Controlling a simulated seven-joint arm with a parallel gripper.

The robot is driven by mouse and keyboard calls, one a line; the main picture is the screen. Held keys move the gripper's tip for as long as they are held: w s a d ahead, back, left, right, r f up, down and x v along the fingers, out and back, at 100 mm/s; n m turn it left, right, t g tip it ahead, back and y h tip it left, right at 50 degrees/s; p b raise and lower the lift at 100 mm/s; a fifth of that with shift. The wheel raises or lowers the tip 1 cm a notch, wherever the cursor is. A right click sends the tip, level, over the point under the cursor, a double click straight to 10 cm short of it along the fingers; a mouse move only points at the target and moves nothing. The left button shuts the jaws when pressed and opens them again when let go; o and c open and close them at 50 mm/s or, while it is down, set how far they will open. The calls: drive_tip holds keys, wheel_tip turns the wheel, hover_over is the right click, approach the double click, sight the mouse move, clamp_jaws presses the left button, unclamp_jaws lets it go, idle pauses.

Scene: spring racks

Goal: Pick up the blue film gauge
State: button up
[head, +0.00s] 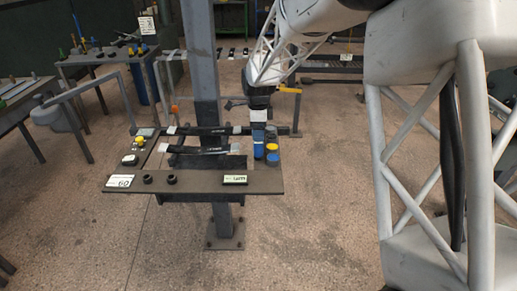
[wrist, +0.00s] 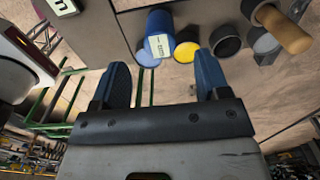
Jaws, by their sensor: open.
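A blue cylinder with a white label, which looks like the blue film gauge (wrist: 158,24), is at the top of the wrist view. In the head view a blue shape (head: 258,152) shows below my gripper, at the right side of the shelf; I cannot tell there where gauge and finger part. My gripper (wrist: 160,63) is open and empty, its two blue fingers spread apart. The gauge lies beyond the fingertips, roughly in line with the gap between them. In the head view my gripper (head: 258,132) points down above the right end of the shelf.
A yellow disc (wrist: 187,52) and a blue disc (wrist: 148,54) sit close to the gauge. Dark round pieces (wrist: 225,41) and a wooden-handled item (wrist: 283,29) are to the right. The grey shelf (head: 205,185) carries black straps (head: 203,150); a steel post (head: 203,60) rises behind it.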

sight(258, 148)
drive_tip(key=shift+f, duration=0.1)
drive_tip(key=shift+f, duration=1.2)
drive_tip(key=shift+f, duration=0.1)
drive_tip(key=shift+f, duration=2.5)
drive_tip(key=shift+c, duration=0.4)
drive_tip(key=c, duration=1)
